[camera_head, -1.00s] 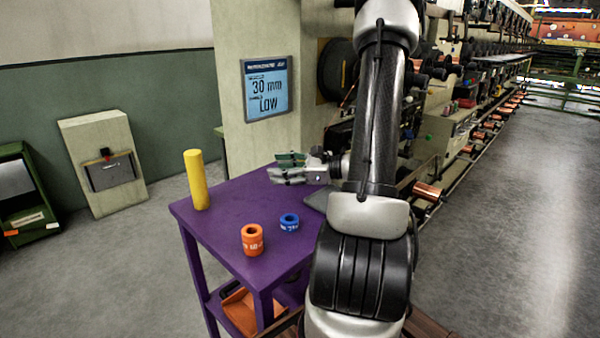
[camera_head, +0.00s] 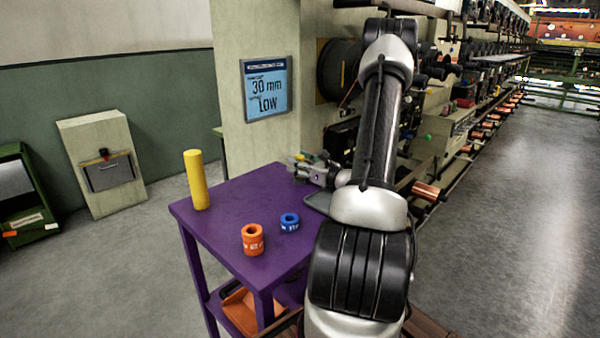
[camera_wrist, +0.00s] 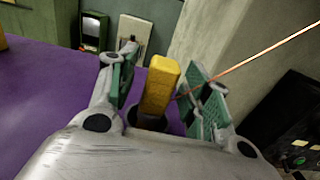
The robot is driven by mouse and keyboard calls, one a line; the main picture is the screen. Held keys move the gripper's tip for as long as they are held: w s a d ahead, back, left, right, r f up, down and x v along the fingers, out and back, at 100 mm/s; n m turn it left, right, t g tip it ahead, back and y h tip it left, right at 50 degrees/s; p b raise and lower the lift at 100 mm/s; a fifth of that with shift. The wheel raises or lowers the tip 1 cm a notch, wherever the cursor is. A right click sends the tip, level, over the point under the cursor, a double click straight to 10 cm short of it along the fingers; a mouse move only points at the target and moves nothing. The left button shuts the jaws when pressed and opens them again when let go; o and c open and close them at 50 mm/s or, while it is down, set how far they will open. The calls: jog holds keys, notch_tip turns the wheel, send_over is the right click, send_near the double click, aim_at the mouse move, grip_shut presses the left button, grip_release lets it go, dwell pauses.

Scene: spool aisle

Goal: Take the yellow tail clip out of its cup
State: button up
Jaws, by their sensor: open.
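In the wrist view the yellow tail clip (camera_wrist: 160,84) stands upright in a dark round cup (camera_wrist: 148,121) on the purple table. My gripper (camera_wrist: 163,75) is open, its green-padded fingers on either side of the clip. Gaps show between the clip and both pads, so it is not held. In the head view my gripper (camera_head: 300,163) is at the table's far right edge. The clip is hard to make out there.
A thin copper wire (camera_wrist: 250,58) passes right of the clip in the wrist view. Machinery stands behind my arm.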

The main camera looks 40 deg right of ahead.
grip_shut()
dwell(0.3)
notch_tip(320, 180, up, 10)
dwell(0.5)
